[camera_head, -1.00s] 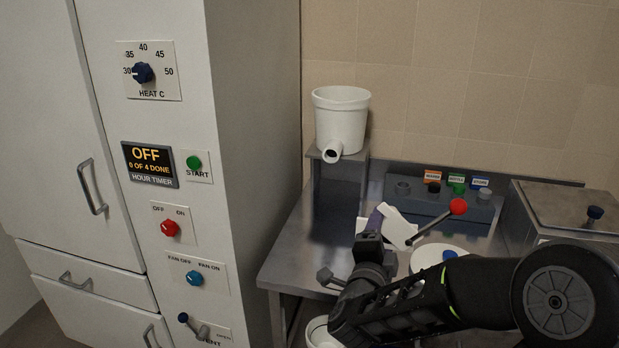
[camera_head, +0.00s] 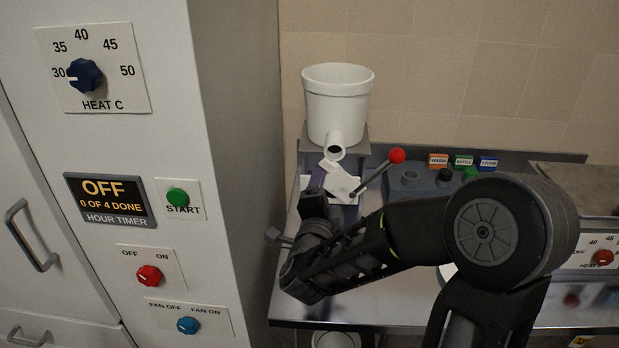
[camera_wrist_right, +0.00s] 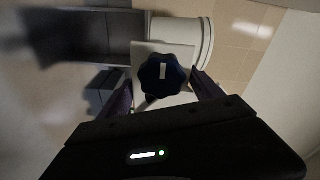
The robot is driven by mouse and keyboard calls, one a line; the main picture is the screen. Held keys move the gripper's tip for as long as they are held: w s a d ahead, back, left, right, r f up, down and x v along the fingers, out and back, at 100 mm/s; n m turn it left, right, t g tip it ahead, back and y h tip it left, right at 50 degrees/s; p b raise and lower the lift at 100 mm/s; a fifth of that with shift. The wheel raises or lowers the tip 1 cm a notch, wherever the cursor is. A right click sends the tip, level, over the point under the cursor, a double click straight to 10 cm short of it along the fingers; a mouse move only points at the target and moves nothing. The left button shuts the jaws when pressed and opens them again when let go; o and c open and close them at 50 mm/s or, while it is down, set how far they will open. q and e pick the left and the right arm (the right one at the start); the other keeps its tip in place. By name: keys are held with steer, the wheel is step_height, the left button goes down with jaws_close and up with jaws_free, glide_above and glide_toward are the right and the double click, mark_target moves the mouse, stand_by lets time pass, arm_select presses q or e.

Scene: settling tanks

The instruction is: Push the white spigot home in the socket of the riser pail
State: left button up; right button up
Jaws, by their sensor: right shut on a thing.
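The riser pail (camera_head: 338,105) is white and stands on a raised metal stand at the back. Its round socket (camera_head: 334,150) opens toward me. My right gripper (camera_head: 322,182) is shut on the white spigot (camera_head: 341,182), just in front of and below the socket mouth. I cannot tell whether the spigot touches the socket. A rod with a red ball (camera_head: 397,156) sticks out up and right from beside the spigot. In the right wrist view, a dark blue knob (camera_wrist_right: 163,73) on a white plate shows between the fingers (camera_wrist_right: 160,92). My left gripper is not in view.
A tall cabinet (camera_head: 235,130) with knobs and a timer stands close on the left. A grey rack (camera_head: 408,182) with coloured labels is on the bench to the right. A heated tank unit (camera_head: 590,250) is at the far right. A white bucket (camera_head: 336,340) is below.

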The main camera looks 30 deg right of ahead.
steer(key=shift+s, duration=0.1)
stand_by(0.3)
steer(key=shift+a+b, duration=0.1)
steer(key=shift+b, duration=0.25)
steer(key=shift+b+x, duration=0.9)
steer(key=shift+x, duration=2)
steer(key=shift+a, duration=0.2)
steer(key=shift+b, duration=0.5)
steer(key=shift+w+a+b+x, duration=0.1)
steer(key=shift+b+x, duration=0.2)
steer(key=shift+x, duration=0.75)
steer(key=shift+w+a+b+x, duration=0.1)
steer(key=shift+b+x, duration=0.2)
steer(key=shift+x, duration=0.8)
